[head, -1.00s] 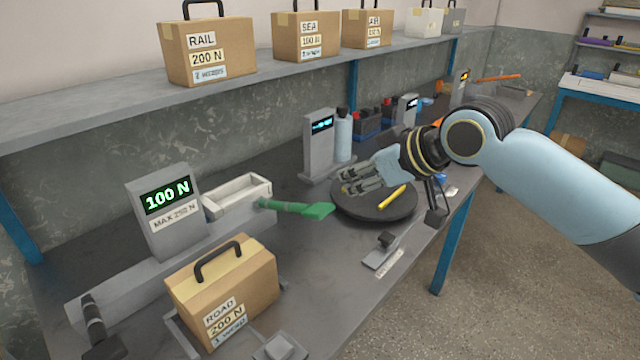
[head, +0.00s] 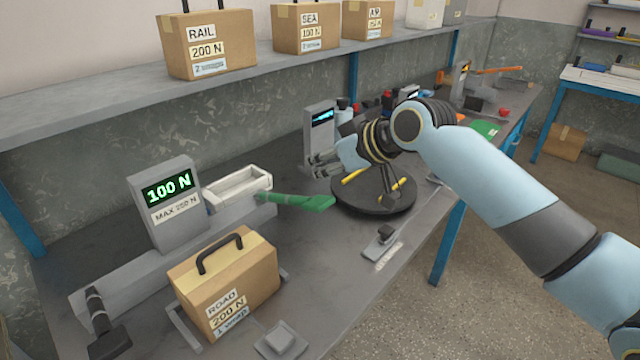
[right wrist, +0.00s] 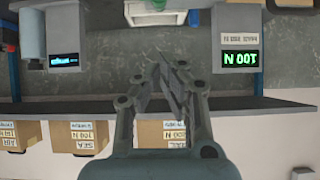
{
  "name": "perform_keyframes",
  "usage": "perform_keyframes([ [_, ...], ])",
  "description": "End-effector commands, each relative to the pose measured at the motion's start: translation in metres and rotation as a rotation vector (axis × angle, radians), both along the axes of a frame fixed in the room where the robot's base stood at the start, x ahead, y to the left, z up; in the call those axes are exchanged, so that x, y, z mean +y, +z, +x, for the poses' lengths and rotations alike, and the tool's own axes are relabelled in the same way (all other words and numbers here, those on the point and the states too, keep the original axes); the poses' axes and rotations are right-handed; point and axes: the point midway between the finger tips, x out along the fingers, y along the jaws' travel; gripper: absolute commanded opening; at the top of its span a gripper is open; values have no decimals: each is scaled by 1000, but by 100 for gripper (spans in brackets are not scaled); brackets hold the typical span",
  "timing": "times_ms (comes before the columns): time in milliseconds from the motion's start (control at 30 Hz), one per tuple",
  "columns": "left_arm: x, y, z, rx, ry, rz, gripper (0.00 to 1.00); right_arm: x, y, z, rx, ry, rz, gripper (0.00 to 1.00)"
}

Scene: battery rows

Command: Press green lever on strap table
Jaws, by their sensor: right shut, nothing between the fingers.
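The green lever (head: 295,201) sticks out to the right from the strapping machine beside the white tray (head: 238,188). It also shows at the top of the right wrist view (right wrist: 193,17), partly cut off by the frame edge. My right gripper (head: 315,166) is shut and empty, above and behind the lever's broad end and apart from it. It hangs over the back left of the round black turntable. In the right wrist view its fingertips (right wrist: 166,62) point toward the tray and lever. The display (head: 168,188) on the machine reads 100 N. My left gripper is not in view.
A cardboard box (head: 225,282) labelled ROAD 200 N stands at the front. The turntable (head: 375,200) carries yellow pieces. A grey post with a blue display (head: 320,125) stands close behind my right gripper. Several boxes sit on the shelf (head: 120,105) above.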

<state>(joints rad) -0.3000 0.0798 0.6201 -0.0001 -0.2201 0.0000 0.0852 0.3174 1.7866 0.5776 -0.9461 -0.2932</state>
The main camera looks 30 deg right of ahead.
Motion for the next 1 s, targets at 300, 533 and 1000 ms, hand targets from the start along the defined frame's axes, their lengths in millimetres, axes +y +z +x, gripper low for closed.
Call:
perform_keyframes([
  [300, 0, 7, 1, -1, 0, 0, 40, 3, -41, 9, 2, -1, 0, 0],
  [533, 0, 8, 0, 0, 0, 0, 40, 2, -52, 5, 0, 0, 0, 0],
  [1000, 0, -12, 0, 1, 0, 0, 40, -1, -68, -1, -36, 0, 9, 0],
])
